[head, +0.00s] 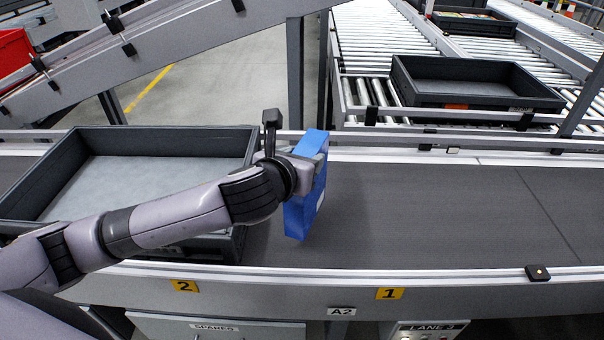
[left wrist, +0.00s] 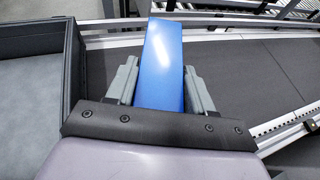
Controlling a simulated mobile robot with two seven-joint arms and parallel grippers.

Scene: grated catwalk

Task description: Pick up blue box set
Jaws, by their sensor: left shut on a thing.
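The blue box (head: 305,205) stands tall and slightly tilted over the dark conveyor belt, just right of the grey tote. My left gripper (head: 318,165) is shut on it near its upper part, and the arm hides some of the box's left side. In the left wrist view, the blue box (left wrist: 163,70) sits between the two grey fingers of my left gripper (left wrist: 160,88). I cannot tell whether the bottom of the box touches the belt. My right gripper is out of view.
An empty grey tote (head: 150,139) sits on the belt at the left. The belt (head: 430,205) is clear to the right. Another grey tote (head: 475,100) rests on rollers at the back right. A metal rail (head: 440,290) runs along the front edge.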

